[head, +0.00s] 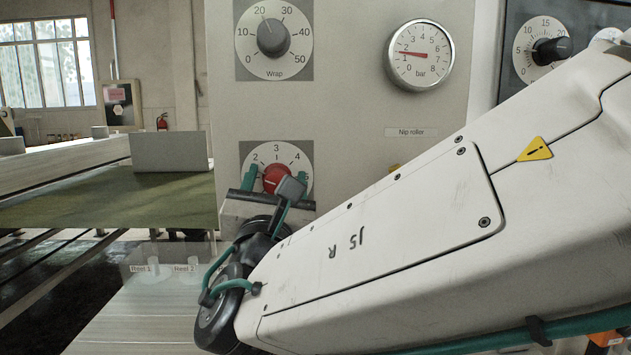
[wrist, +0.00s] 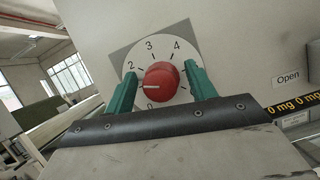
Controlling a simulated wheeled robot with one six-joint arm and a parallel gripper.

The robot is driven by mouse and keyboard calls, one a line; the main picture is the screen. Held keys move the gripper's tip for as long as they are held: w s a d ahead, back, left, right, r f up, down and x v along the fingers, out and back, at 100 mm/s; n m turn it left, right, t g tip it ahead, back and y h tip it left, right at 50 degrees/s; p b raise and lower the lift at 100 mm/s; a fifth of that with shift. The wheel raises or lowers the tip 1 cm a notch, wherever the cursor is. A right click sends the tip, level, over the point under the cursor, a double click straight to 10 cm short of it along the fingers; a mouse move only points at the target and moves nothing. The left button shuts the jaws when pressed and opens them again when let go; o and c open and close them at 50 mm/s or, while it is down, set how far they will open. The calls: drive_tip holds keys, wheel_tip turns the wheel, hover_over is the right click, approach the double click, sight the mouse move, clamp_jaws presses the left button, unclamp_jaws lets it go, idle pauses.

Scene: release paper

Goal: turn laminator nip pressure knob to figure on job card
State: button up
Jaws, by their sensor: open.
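The red knob (wrist: 162,82) sits at the centre of a round white dial (wrist: 149,56) on the machine's panel. Its white pointer line points left, below the 2; the 1 mark looks hidden behind a finger. My gripper (wrist: 160,71) is open, with one teal finger on each side of the knob and a visible gap to it. In the head view the knob (head: 276,179) shows above my gripper's wrist part, which hides the lower dial. I cannot make out a job card figure.
The Wrap knob (head: 273,38) is above the red knob. Another black knob (head: 552,51) is at upper right. A "Nip roller" label (head: 411,132) is below the gauge. A board with a pink paper (head: 119,98) stands far left. An "Open" label (wrist: 287,78) is right of the dial.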

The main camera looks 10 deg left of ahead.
drive_tip(key=shift+c, duration=0.4)
drive_tip(key=c, duration=0.9)
